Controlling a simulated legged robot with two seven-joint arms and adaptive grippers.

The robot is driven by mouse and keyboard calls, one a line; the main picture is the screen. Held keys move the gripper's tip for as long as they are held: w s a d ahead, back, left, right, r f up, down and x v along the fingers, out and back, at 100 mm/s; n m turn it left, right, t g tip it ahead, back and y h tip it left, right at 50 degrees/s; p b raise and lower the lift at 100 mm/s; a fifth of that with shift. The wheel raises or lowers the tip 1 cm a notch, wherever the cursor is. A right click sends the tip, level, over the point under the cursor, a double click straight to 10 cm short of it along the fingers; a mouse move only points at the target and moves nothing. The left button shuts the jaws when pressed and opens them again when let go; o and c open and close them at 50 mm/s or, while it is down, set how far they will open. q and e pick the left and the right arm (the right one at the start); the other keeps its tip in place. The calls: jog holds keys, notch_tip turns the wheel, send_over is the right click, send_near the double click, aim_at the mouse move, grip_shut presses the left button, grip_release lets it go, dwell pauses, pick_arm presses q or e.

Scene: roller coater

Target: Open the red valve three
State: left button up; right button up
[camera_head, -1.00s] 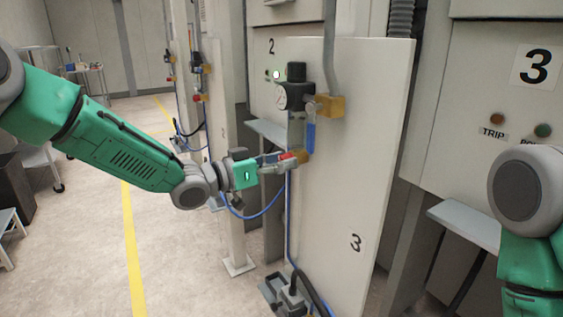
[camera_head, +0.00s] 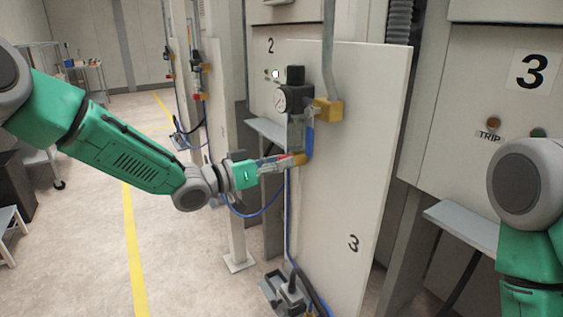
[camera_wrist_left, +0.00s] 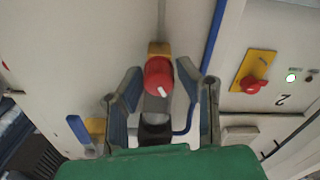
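The red valve knob (camera_wrist_left: 158,77), with a white mark, sits on a yellow fitting (camera_wrist_left: 159,48) in the left wrist view. My left gripper (camera_wrist_left: 158,82) is open, with one finger on each side of the knob and gaps showing between. In the head view the gripper (camera_head: 277,164) is at the valve on the white panel marked 3 (camera_head: 353,243), and its fingers partly hide the red knob. Contact cannot be told. My right arm shows at the right edge; its gripper is out of view.
Above the valve are a black regulator with a round gauge (camera_head: 281,99), a blue part (camera_head: 309,136) and a yellow block (camera_head: 328,109). A blue hose (camera_head: 262,211) hangs below. A red button (camera_wrist_left: 253,84) sits on a yellow plate.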

pick_arm(q)
jog(key=shift+o, duration=0.2)
jog(key=shift+a, duration=0.1)
jog(key=v, duration=1.2)
jog(key=shift+w+f, duration=0.15)
